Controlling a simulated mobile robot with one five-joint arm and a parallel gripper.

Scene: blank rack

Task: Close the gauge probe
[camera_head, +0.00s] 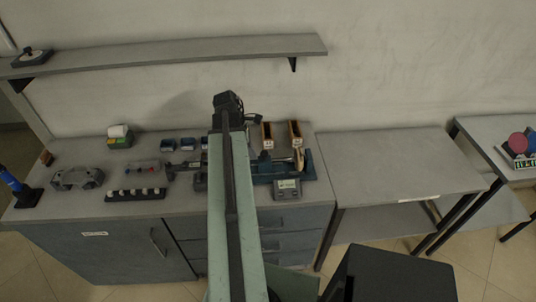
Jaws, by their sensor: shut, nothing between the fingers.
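A bench gauge with a blue base (309,166) stands on the grey cabinet top, right of my arm. A small grey readout box (287,188) sits at its front edge. A tan, rounded piece stands upright at the gauge's right end. My raised arm crosses in front and covers the gauge's left part, so I cannot make out the probe or tell how far open it is. A dark, elongated part (186,166) shows just left of my arm; I cannot tell what it belongs to. I cannot make out my gripper; my arm seems to hide it.
Two brown-sided bins (295,134) stand behind the gauge. Left are small blue bins (168,145), a rack of pale blanks (135,194), a grey fixture (77,179) and a blue upright tool (11,181). A wall shelf (180,53) hangs above. The right table (390,165) is clear.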

